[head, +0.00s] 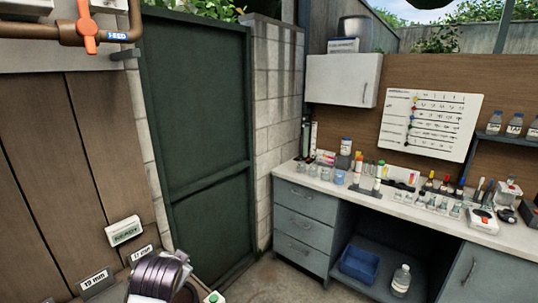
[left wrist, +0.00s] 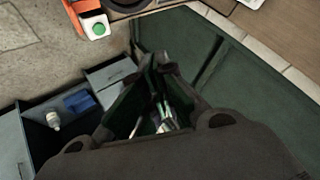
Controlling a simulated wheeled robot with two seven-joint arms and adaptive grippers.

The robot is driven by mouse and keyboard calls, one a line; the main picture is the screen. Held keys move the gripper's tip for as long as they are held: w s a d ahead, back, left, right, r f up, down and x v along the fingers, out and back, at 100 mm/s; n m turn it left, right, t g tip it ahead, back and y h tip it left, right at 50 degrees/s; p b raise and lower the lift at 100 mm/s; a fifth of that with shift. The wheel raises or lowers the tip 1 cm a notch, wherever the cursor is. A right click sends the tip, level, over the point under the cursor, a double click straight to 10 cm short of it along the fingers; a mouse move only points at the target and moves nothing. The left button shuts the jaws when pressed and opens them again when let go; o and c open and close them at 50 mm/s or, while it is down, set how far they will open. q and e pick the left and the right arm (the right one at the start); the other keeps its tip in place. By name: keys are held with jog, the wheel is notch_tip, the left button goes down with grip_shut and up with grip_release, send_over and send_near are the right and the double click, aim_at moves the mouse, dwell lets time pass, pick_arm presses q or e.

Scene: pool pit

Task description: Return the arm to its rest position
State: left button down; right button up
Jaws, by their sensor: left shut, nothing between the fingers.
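My left gripper (left wrist: 157,72) shows in the left wrist view, with its dark fingers shut and nothing between them. The fingers point towards the green door (left wrist: 245,75) and the concrete floor, touching nothing that I can see. The gripper itself cannot be made out there. My right gripper is in neither view.
The green door (head: 205,130) stands beyond the arm. A workbench (head: 400,208) with bottles and glassware runs along the right; a blue bin (head: 360,262) sits below it. An orange valve handle (head: 87,28) is at upper left. A green button box (left wrist: 95,27) is near the wrist.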

pick_arm(q)
jog(key=s+d+f+n+g+h, duration=0.3)
jog(key=s+f+g, duration=0.2)
jog(key=s+f, duration=1.45)
jog(key=s+f+g, duration=0.1)
jog(key=s+f, duration=0.1)
jog(key=f, duration=1.4)
jog(key=s+f+g, duration=0.1)
jog(key=s+f, duration=0.2)
jog(key=f, duration=1.2)
jog(key=s+a+f, duration=0.2)
jog(key=s+f, duration=0.8)
jog(key=s, duration=0.1)
jog(key=s+a+f+g, duration=0.1)
jog(key=s+a+f, duration=0.1)
jog(key=s+f, duration=0.8)
jog(key=shift+s+a+f+m, duration=0.2)
jog(key=shift+s+a+m, duration=0.1)
jog(key=shift+s, duration=0.2)
jog(key=shift+s, duration=0.1)
